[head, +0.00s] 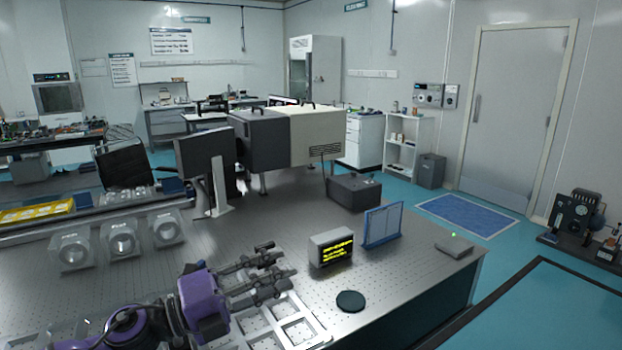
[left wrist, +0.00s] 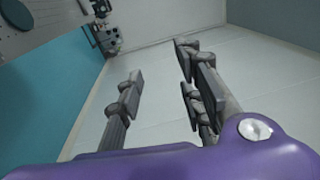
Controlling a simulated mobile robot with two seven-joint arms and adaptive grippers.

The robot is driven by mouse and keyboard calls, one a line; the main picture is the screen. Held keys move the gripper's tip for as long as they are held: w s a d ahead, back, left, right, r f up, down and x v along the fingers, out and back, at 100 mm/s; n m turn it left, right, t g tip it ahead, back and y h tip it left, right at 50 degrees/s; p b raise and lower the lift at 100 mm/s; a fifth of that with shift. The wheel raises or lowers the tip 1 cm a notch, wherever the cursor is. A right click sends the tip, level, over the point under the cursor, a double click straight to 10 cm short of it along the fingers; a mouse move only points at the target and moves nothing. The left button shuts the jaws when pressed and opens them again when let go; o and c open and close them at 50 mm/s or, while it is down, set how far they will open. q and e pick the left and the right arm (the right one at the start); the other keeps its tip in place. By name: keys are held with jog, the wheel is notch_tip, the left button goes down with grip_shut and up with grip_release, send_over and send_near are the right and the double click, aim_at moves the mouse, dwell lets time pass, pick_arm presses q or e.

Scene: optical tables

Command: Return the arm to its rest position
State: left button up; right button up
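My left arm comes in from the lower left of the head view, purple at the wrist. Its gripper (head: 275,272) is over the near part of the optical table (head: 385,295), close to a light frame-like tray (head: 302,332). The fingers are spread apart with nothing between them. In the left wrist view the same gripper (left wrist: 160,88) shows its fingers wide apart, with wall and floor beyond. My right gripper is in neither view.
A small display box (head: 331,247) with yellow text, a blue-framed panel (head: 382,226) and a dark round disc (head: 351,301) are right of the gripper. Several clear-fronted mounts (head: 121,238) stand at left. The table's right edge borders open blue floor.

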pick_arm(q)
jog(key=a+f+n+t+y, duration=0.4)
jog(key=a+f+n+y, duration=0.1)
jog(key=f+n, duration=0.3)
jog(key=a+f+n+t+y, duration=0.3)
jog(key=a+f+n+y, duration=0.15)
jog(key=f+n, duration=0.4)
jog(key=s+a+f+n+g+y+p, duration=0.25)
jog(key=s+f+n+y, duration=0.4)
jog(key=s+f, duration=0.65)
jog(key=s+f+n+g, duration=0.2)
jog(key=s+f, duration=0.4)
jog(key=s, duration=0.5)
jog(key=s+a+f+n+g, duration=0.1)
jog(key=s+f+n+g, duration=0.2)
jog(key=s, duration=0.8)
notch_tip(320, 180, down, 4)
jog(key=shift+f+n+y, duration=0.15)
jog(key=shift+n+y, duration=0.15)
jog(key=shift+n, duration=0.9)
